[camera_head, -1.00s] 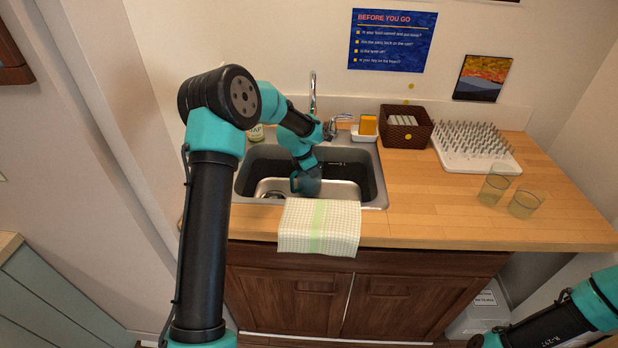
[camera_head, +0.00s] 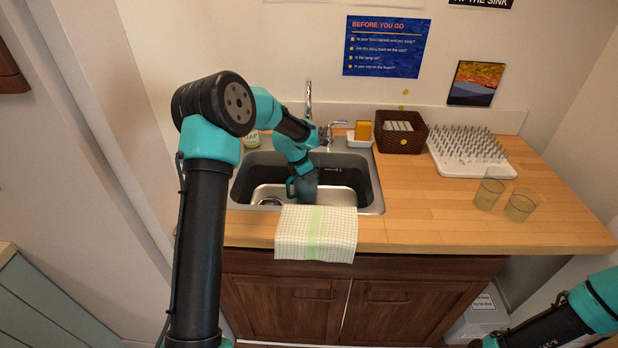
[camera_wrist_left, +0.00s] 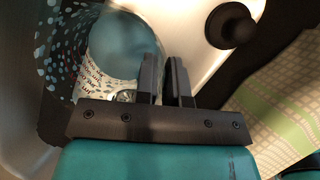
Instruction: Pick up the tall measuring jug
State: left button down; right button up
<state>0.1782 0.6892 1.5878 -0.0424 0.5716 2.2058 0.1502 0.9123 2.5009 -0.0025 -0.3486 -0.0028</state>
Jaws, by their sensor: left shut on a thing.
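My left gripper (camera_head: 300,178) reaches down into the sink, at a blue-grey vessel (camera_head: 308,189) that I take for the tall measuring jug. The left wrist view shows the two dark fingers (camera_wrist_left: 163,62) close together, with only a narrow gap. They are shut on a thin part of the jug, whose round blue surface (camera_wrist_left: 122,45) shows just left of them. Whether this part is rim or handle cannot be told. Much of the jug is hidden by the gripper. My right arm shows at the lower right in the head view, its gripper out of frame.
The sink (camera_head: 378,200) has raised walls around the gripper. A checked towel (camera_head: 290,235) hangs over its front edge, below the tap (camera_head: 309,100). To the right are a brown basket (camera_head: 402,140), a spiked drying rack (camera_head: 470,168) and two glasses (camera_head: 489,191) (camera_head: 520,206).

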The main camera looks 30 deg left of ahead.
pick_arm(q)
jog(key=shift+r, duration=0.3)
jog(key=s+d, duration=0.2)
jog(key=s, duration=0.2)
notch_tip(320, 180, up, 14)
jog(key=shift+w+a, duration=0.2)
jog(key=shift+w, duration=0.05)
dwell(0.6)
dwell(0.5)
jog(key=c, duration=1.7)
grip_release()
jog(key=shift+f, duration=0.1)
grip_shut()
